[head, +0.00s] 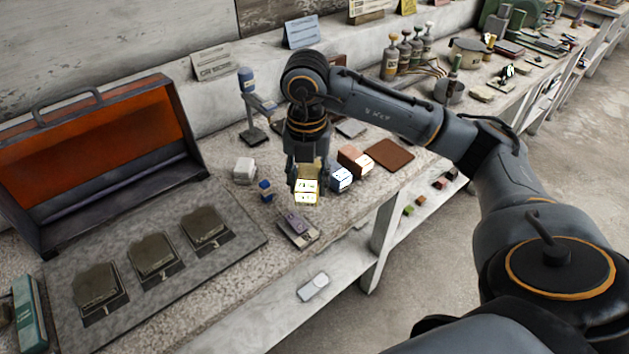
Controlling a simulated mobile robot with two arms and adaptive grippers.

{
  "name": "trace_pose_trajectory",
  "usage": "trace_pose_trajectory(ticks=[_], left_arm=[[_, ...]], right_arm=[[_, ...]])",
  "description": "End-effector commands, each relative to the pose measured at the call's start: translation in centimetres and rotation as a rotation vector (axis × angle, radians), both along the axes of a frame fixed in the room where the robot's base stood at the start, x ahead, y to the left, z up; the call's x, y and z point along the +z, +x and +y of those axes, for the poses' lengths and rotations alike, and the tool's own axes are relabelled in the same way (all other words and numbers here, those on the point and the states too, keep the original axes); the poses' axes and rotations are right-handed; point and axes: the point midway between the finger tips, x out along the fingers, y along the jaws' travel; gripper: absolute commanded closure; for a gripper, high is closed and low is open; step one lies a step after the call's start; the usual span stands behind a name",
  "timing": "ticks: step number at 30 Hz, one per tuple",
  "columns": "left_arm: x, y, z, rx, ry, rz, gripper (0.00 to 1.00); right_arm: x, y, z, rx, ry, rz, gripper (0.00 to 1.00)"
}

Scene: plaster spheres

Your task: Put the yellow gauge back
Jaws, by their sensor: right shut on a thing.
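My right gripper (306,186) points down over the middle of the bench and is shut on the yellow gauge (309,197). The gauge is a small boxy piece with a pale, marked front and a yellow top. Its upper part is partly hidden between the fingers. I cannot tell whether its underside touches the bench. My left gripper is not in view.
A blue and white block (341,178) and a brown and white block (354,160) stand close right of the gripper. A purplish device (298,228) lies in front, a white block (244,170) to the left. A grey board (182,286) with dark plates lies before an open orange-lined case (95,150).

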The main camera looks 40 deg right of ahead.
Motion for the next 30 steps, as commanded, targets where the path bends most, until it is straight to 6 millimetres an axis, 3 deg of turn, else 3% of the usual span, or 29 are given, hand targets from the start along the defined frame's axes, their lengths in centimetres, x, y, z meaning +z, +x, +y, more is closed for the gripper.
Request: trace_pose_trajectory(ticks=[4,12,17,24,30], left_arm=[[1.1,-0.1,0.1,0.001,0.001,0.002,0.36],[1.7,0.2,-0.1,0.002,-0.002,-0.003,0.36],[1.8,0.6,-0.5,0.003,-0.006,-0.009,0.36],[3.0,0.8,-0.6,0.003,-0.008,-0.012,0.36],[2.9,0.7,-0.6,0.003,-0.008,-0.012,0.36]], right_arm=[[-1.4,3.0,-2.3,-0.005,0.0,0.003,0.85],[-6.1,5.9,-4.2,-0.001,0.001,0.001,0.85],[-7.1,6.5,-4.7,-0.001,0.001,0.001,0.85],[-10.0,6.7,-4.8,0.0,0.0,0.001,0.85],[-10.5,6.7,-4.8,0.001,0.0,-0.001,0.85]])
